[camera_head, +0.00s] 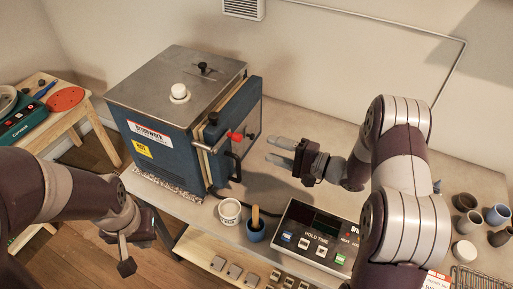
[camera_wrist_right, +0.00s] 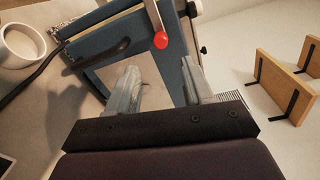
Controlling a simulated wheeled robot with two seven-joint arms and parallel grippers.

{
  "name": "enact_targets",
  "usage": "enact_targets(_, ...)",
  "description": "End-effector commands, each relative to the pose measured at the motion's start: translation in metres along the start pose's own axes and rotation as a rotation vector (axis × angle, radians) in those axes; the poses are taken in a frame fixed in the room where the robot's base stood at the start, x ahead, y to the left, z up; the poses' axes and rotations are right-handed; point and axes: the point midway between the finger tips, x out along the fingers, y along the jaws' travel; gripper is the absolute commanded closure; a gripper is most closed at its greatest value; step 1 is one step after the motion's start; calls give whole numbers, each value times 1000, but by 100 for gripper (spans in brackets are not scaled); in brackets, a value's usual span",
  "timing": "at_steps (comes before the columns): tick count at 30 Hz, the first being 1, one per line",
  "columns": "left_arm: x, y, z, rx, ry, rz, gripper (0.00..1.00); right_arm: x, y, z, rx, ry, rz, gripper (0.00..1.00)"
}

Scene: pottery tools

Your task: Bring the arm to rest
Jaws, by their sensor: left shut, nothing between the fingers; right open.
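My right gripper (camera_head: 278,152) is open and empty in the head view. It hangs in the air above the table, to the right of the blue kiln (camera_head: 160,150). In the right wrist view its two grey fingers (camera_wrist_right: 160,90) stand apart, with the kiln's blue door and red knob (camera_wrist_right: 161,40) behind them. No contact with the kiln shows. My left gripper (camera_head: 126,262) is shut and empty at the lower left of the head view, low in front of the kiln and pointing down.
A white tub (camera_head: 230,211), a blue cup with a wooden-handled tool (camera_head: 256,231) and a control box (camera_head: 318,240) stand along the table front. Several small pots (camera_head: 467,222) are at the right. Wall shelves (camera_wrist_right: 282,85) show in the wrist view.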

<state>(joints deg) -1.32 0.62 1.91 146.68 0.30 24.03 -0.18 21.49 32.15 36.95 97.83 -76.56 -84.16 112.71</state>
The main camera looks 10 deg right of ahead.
Motion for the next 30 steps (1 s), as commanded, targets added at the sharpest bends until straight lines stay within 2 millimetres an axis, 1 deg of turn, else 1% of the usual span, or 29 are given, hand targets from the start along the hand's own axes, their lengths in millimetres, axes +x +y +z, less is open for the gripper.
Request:
enact_targets(1, 4, 0, 0, 0, 0, 0, 100, -6, 1, -1, 0, 2, -1, 49)
enact_targets(5, 4, 0, 0, 0, 0, 0, 100, -14, 0, 0, 0, 0, -1, 49)
enact_targets(18, 4, 0, 0, 0, 0, 0, 100, -14, -1, 0, -3, -1, 0, 49)
enact_targets(20, 4, 0, 0, 0, 0, 0, 100, -14, 0, 0, -40, 1, 4, 49)
enact_targets(21, 4, 0, 0, 0, 0, 0, 100, -14, 6, -3, -104, 14, 33, 49)
enact_targets(22, 4, 0, 0, 0, 0, 0, 100, -14, 14, -10, -176, 42, 76, 49)
enact_targets(23, 4, 0, 0, 0, 0, 0, 100, -17, 27, -20, -257, 91, 142, 49)
enact_targets(24, 4, 0, 0, 0, 0, 0, 100, -26, 50, -36, -371, 171, 276, 49)
enact_targets(26, 5, 0, 0, 0, 0, 0, 100, -54, 79, -62, -558, 280, 559, 49)
enact_targets(27, 8, 0, 1, 0, 0, 0, 100, -77, 95, -70, -661, 303, 776, 49)
enact_targets(28, 11, 0, 1, 0, 0, 0, 100, -96, 103, -69, -716, 290, 938, 49)
enact_targets(29, 14, 0, 2, 0, 0, 0, 100, -114, 109, -62, -752, 251, 1091, 49)
enact_targets(30, 19, 0, 2, 0, 0, 0, 100, -136, 113, -44, -768, 166, 1269, 49)
